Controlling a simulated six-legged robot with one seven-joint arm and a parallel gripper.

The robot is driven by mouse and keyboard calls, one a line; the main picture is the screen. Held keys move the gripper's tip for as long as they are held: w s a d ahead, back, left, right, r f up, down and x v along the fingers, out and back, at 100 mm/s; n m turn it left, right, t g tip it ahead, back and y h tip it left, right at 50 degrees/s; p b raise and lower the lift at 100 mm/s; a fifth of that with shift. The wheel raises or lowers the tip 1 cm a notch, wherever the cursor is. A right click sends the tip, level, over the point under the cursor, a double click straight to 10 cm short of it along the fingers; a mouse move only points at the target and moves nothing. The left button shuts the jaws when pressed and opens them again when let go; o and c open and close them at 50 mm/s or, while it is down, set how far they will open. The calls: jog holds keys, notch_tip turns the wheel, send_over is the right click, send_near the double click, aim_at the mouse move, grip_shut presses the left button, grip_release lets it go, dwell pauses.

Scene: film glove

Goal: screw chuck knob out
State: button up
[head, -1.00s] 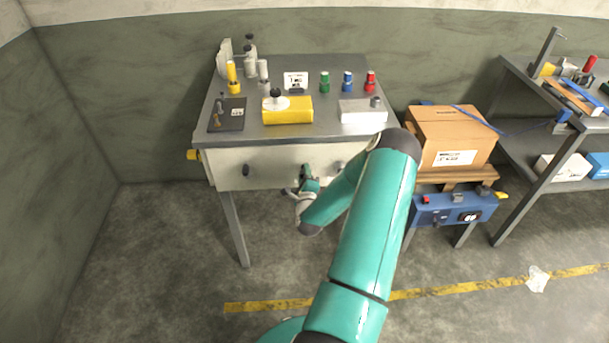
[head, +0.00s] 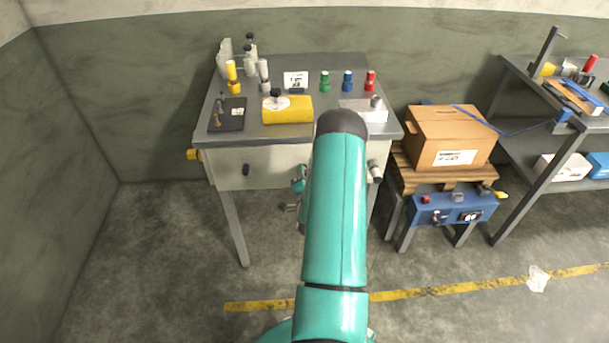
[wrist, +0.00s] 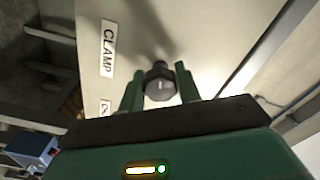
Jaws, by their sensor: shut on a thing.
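A dark, faceted knob (wrist: 160,82) with a pale mark on its face stands out from a light panel in the wrist view. I take it for the chuck knob. My gripper (wrist: 159,78) is shut on it, with one green finger on each side. In the head view my gripper (head: 299,184) is at the bench's front panel (head: 222,171), partly behind my arm; the held knob cannot be made out there.
Another dark knob (head: 246,169) is on the panel to the left, and a pale fitting (head: 375,172) is at its right end. A yellow block (head: 300,109) and several coloured pieces stand on the bench top. A cardboard box (head: 425,150) sits to the right.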

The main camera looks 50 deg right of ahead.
jog(key=n, duration=0.5)
jog(key=shift+n, duration=0.3)
jog(key=n, duration=0.4)
jog(key=shift+d, duration=0.1)
jog(key=n, duration=0.9)
jog(key=shift+r+n, duration=0.1)
jog(key=shift+n, duration=0.2)
jog(key=n, duration=0.9)
jog(key=shift+n, duration=0.4)
jog(key=n, duration=0.5)
jog(key=shift+r+n, duration=0.1)
jog(key=shift+n, duration=1.8)
